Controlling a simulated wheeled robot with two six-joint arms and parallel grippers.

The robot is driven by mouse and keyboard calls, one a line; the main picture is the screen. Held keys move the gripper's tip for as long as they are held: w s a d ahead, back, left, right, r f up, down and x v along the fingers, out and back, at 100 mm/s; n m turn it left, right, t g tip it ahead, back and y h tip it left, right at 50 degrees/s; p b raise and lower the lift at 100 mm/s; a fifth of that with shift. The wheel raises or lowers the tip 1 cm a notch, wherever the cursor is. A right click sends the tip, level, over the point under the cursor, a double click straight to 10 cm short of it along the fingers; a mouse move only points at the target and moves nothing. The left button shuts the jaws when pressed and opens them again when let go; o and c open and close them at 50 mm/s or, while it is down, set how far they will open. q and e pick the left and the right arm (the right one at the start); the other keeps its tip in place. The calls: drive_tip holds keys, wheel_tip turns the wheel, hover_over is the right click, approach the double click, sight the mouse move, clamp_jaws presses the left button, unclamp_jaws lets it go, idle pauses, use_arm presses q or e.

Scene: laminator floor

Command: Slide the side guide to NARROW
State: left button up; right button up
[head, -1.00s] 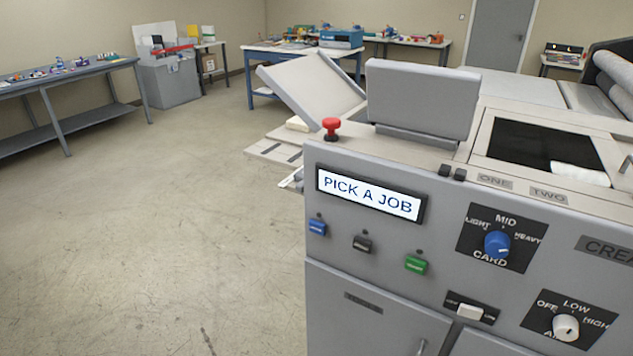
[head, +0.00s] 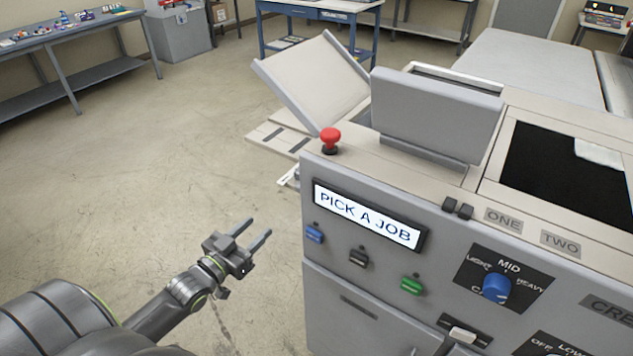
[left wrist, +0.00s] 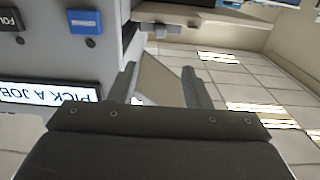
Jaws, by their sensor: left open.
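I cannot pick out the side guide for sure, nor any NARROW mark. The grey machine (head: 340,290) fills the right of the head view, with a tilted tray (head: 315,80) and low flat ledges (head: 283,138) at its far left end. My left gripper (head: 256,230) is open and empty, left of the machine's front panel and apart from it. In the left wrist view, the open fingers (left wrist: 158,78) show with nothing between them; the panel appears upside down at left. My right gripper is out of view.
A red mushroom button (head: 330,138) stands on the machine's near left corner. The display (head: 367,215) reads PICK A JOB, above blue, black and green buttons. The floor (head: 150,170) at left is clear; a workbench (head: 70,50) stands beyond.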

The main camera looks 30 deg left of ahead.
sight(297, 190)
use_arm(q)
drive_tip(key=w+b, duration=0.3)
drive_tip(key=w, duration=0.2)
drive_tip(key=w+b, duration=0.3)
drive_tip(key=w, duration=0.2)
drive_tip(key=w+d+b, duration=0.1)
drive_tip(key=w+b, duration=0.2)
drive_tip(key=w, duration=0.2)
drive_tip(key=shift+w+f, duration=0.2)
drive_tip(key=shift+w, duration=0.2)
drive_tip(key=shift+w+d+r, duration=0.1)
drive_tip(key=shift+w+r, duration=0.1)
drive_tip(key=shift+w, duration=0.4)
clamp_jaws()
